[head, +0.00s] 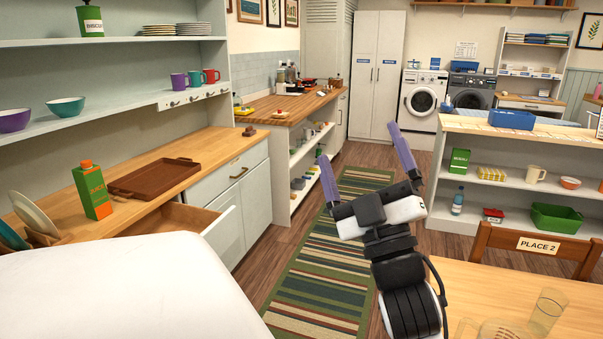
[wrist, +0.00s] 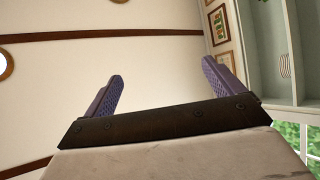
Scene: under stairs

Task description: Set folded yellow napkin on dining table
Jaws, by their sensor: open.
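My gripper (head: 357,142) is raised in the middle of the head view, above the striped rug. Its two purple fingers are spread apart with nothing between them. In the wrist view the open fingers (wrist: 162,92) point up past a wall and framed pictures, and hold nothing. The dining table (head: 475,287) is a light wood top at the lower right, beside my arm. I cannot make out a folded yellow napkin for certain. Small yellow items (head: 243,111) lie on the far wooden counter, too small to identify.
A chair marked PLACE 2 (head: 538,243) stands at the table's far side. A glass (head: 547,311) stands on the table. An open drawer (head: 190,218) juts out at the left, below a brown tray (head: 153,179). The striped rug (head: 318,268) covers the clear aisle.

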